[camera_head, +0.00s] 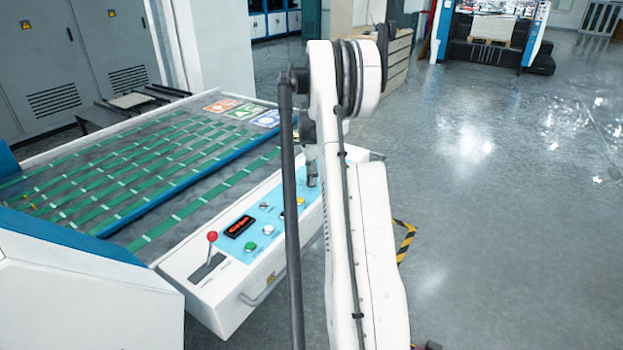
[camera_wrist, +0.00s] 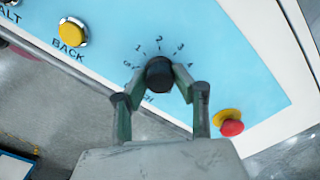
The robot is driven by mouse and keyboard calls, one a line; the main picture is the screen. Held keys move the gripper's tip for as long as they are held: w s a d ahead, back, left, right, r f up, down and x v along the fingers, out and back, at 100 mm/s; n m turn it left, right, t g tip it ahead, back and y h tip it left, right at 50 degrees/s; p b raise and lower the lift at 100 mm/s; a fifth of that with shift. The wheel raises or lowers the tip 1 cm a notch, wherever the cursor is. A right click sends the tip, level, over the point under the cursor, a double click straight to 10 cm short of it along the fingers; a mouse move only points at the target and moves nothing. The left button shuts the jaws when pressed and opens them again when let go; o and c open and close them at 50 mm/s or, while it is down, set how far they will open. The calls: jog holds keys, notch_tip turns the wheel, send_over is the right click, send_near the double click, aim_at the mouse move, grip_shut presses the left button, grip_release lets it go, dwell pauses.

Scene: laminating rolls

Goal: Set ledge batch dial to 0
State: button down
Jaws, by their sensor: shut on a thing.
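The batch dial is a black round knob (camera_wrist: 159,74) on the light blue panel in the wrist view. Printed numbers run around it, with 1, 2, 3 and 4 legible and a further mark at the lower left. My gripper (camera_wrist: 160,92) has its two fingers closed on either side of the knob. The fingers and dark pads cover part of the label below the dial. The knob's pointer cannot be made out. In the head view my arm hides most of the dial area, and the gripper is largely hidden behind it.
A yellow BACK button (camera_wrist: 73,32) is left of the dial, and a red mushroom button (camera_wrist: 231,127) is close to the right finger. Open floor lies to the right.

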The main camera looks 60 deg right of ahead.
jog(key=n+b, duration=0.2)
jog(key=n, duration=0.1)
jog(key=shift+f, duration=0.1)
jog(key=n+b, duration=0.1)
jog(key=n, duration=0.4)
jog(key=shift+b, duration=0.4)
jog(key=n+b, duration=0.2)
jog(key=n, duration=0.8)
jog(key=shift+n, duration=0.4)
jog(key=n+b, duration=0.1)
jog(key=n, duration=0.7)
jog(key=shift+n+b, duration=0.4)
jog(key=shift+n, duration=1.5)
jog(key=c, duration=1.4)
grip_release()
